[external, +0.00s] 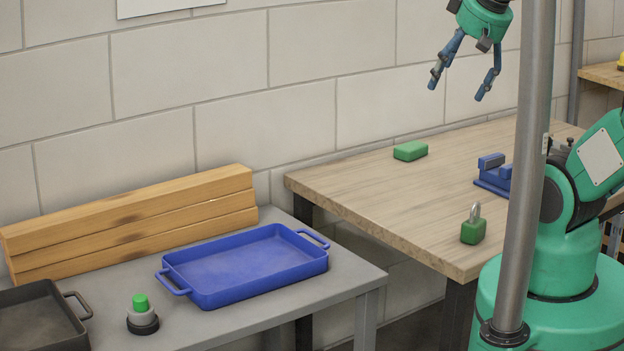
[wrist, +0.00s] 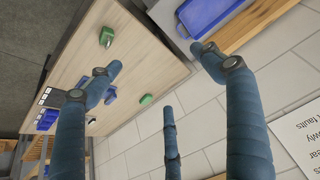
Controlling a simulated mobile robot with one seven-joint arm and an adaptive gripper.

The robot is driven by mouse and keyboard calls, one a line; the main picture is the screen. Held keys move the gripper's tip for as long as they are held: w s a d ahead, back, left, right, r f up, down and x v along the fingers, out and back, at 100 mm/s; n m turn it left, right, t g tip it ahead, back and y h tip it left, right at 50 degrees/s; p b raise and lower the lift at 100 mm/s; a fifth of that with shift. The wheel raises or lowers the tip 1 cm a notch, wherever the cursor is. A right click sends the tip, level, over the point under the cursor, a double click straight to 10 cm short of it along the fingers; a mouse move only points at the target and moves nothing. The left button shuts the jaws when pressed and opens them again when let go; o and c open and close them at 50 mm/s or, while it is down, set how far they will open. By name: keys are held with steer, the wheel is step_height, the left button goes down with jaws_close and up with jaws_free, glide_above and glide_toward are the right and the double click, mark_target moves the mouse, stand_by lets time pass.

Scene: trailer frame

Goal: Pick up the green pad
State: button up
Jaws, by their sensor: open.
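The green pad (external: 410,150) is a small rounded block lying flat on the wooden tabletop, near its back edge by the wall. It also shows in the wrist view (wrist: 146,99), between the blue fingers. My gripper (external: 458,88) hangs in the air above the wooden table, higher than the pad and to its right in the external view. Its blue fingers are spread and empty, and they also show in the wrist view (wrist: 156,58). Nothing touches the pad.
A green padlock (external: 473,230) stands near the table's front edge. A blue clamp-like fixture (external: 493,180) sits right of the pad. A grey pole (external: 525,170) stands in the foreground. A blue tray (external: 245,265), stacked wooden beams (external: 130,225) and a green-topped button (external: 142,315) occupy the grey table.

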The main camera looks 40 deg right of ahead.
stand_by(0.3)
steer(key=w+d+r+m+g+p, duration=0.1)
steer(key=w+d+r+m, duration=0.15)
steer(key=w, duration=0.55)
steer(key=w+d+r+m+p, duration=0.1)
steer(key=w+d+r+m, duration=0.2)
steer(key=w, duration=0.6)
steer(key=w+d+f+m+g+p, duration=0.1)
steer(key=w+d, duration=0.4)
steer(key=w, duration=0.4)
steer(key=w+d+m+g+p, duration=0.1)
steer(key=w+d+m, duration=0.1)
steer(key=w+d, duration=0.5)
steer(key=w+d+f+m+g+p, duration=0.1)
steer(key=w+d+f+m, duration=0.1)
steer(key=w+d+f, duration=0.5)
steer(key=w+d+f+m, duration=0.2)
steer(key=w+d+f, duration=0.2)
steer(key=w, duration=0.4)
steer(key=w+d+f+m+p, duration=0.1)
steer(key=w+d+f+m, duration=0.1)
steer(key=d+f, duration=0.4)
steer(key=w+d+f+m+g+p, duration=0.1)
steer(key=w+d+f, duration=0.4)
steer(key=f, duration=0.8)
steer(key=shift+d+m+g, duration=0.3)
steer(key=shift+d+m, duration=0.05)
steer(key=shift+d, duration=0.9)
